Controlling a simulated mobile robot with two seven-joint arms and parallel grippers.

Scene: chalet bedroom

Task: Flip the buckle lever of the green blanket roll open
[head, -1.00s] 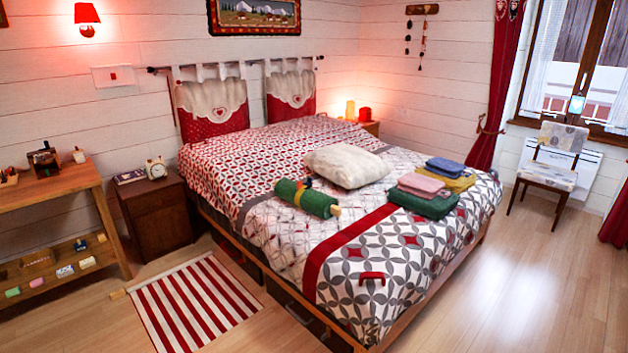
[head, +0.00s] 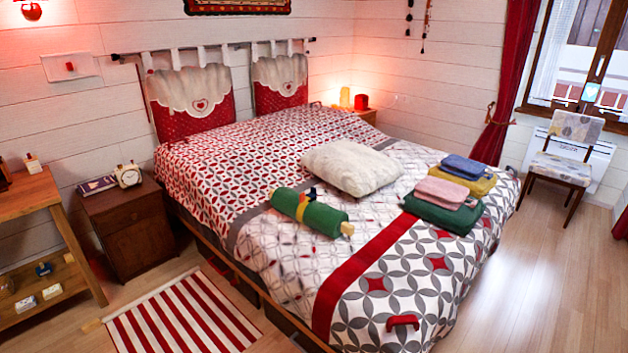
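A green blanket roll (head: 322,216) lies on the bed, left of a white fluffy pillow. A yellow strap (head: 302,207) runs around it near its middle, with a small blue part and a small red part at its top. The buckle lever is too small here for me to tell its position. A pale wooden end shows at the roll's right. Neither of my grippers is in view.
The bed (head: 270,240) has a patterned cover. The white pillow (head: 352,167), folded green (head: 440,213) and yellow (head: 470,179) cloths, and a red handle-like object (head: 402,321) lie on it. Free floor (head: 510,290) is at the right; a striped rug (head: 180,318) lies at the left.

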